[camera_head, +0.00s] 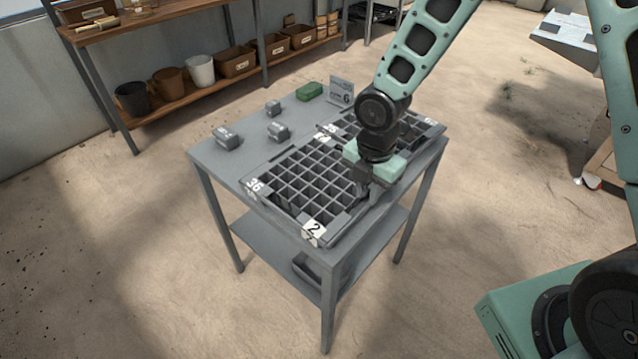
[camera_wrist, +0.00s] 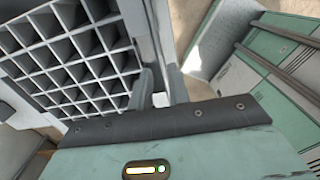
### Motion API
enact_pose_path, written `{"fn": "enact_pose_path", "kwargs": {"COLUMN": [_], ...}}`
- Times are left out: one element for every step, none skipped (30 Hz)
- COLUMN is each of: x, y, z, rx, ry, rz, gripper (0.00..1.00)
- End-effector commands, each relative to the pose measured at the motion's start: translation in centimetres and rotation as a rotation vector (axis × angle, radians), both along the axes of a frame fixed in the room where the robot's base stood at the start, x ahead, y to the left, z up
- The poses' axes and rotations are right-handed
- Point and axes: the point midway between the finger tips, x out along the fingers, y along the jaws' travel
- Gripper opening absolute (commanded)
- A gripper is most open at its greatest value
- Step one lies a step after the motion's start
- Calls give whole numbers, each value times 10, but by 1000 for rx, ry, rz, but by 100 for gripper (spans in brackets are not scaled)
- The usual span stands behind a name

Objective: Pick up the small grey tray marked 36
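A grey gridded tray (camera_head: 272,205) lies at the front of the grey table, with a white label reading 36 (camera_head: 254,184) at its left corner and one reading 2 (camera_head: 314,229) at its front corner. A second gridded tray (camera_head: 416,119) lies behind it, partly hidden by my arm; its labels are hard to read. My gripper (camera_head: 364,190) points down at the front tray's right edge. In the wrist view, two fingers (camera_wrist: 162,82) stand a little apart beside a tray's rim (camera_wrist: 143,38). I cannot tell whether they pinch it.
Several small grey blocks (camera_head: 228,138), a green block (camera_head: 309,91) and a sign card (camera_head: 342,91) are on the table (camera_head: 207,156). Its lower shelf (camera_head: 260,250) holds a grey bin (camera_head: 308,270). Wooden shelves (camera_head: 190,95) with pots and boxes stand behind. The floor on the right is largely clear.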

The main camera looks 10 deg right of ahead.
Motion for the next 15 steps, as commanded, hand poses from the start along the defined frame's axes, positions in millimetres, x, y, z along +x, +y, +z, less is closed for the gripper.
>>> {"fn": "enact_pose_path", "kwargs": {"x": [-1, -2, -3, -5, -6, -7, -8, -8, -7, -7, -7, -7, -7, -6, -6], "y": [1, 1, 2, 2, 3, 3, 4, 4, 3, 3, 4, 3, 3, 3, 3], "z": [-4, -7, -13, -17, -22, -29, -33, -37, -42, -45, -47, -50, -51, -51, -52], "rx": [0, -1, -1, -2, -2, -2, -3, -2, -2, -2, -1, -1, -1, -1, -1], "ry": [2, 3, 3, 4, 5, 5, 4, 4, 3, 2, 2, 2, 1, 0, 0], "rz": [2, 3, 4, 5, 6, 5, 5, 3, 2, 3, 3, 2, 2, 1, 1], "gripper": [18, 18, 18, 18, 18, 18, 18, 18, 18, 18, 18, 18, 18, 18, 18]}}
